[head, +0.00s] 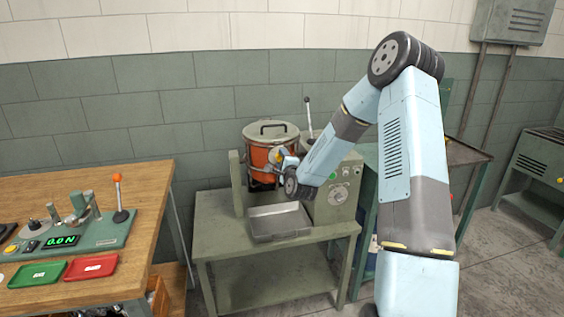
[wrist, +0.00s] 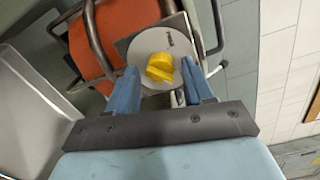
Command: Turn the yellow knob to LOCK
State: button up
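The yellow knob (wrist: 160,67) sits on a round pale dial plate (wrist: 148,45) in the wrist view. Small lettering on the plate is too small to read. My gripper (wrist: 160,88) has its two blue fingers apart, one on each side of the knob's lower part, with a gap visible between each finger and the knob. In the head view my gripper (head: 284,160) is in front of the orange drum (head: 262,154) on the green machine. The knob is mostly hidden there by my gripper, with only a bit of yellow showing.
A metal tray (head: 280,221) sits on the machine's stand, below my gripper. A grey-green control box (head: 338,190) stands right of the drum, with an upright lever (head: 308,112) behind. A wooden bench (head: 110,205) with a force tester is at left.

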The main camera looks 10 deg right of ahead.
jog(key=shift+o, duration=0.4)
jog(key=shift+s, duration=0.1)
jog(key=s, duration=1.3)
jog(key=shift+s+d, duration=0.3)
jog(key=s+a+r+n+g+h, duration=0.2)
jog(key=s+r+n+g, duration=0.6)
jog(key=s+r+n, duration=0.65)
jog(key=s+r+n+g, duration=0.2)
jog(key=s, duration=0.8)
jog(key=s+d+r+n+g+y, duration=0.1)
jog(key=s+r+n+g, duration=0.1)
jog(key=s, duration=0.8)
jog(key=shift+s+r+n, duration=0.25)
jog(key=shift+r+n, duration=0.5)
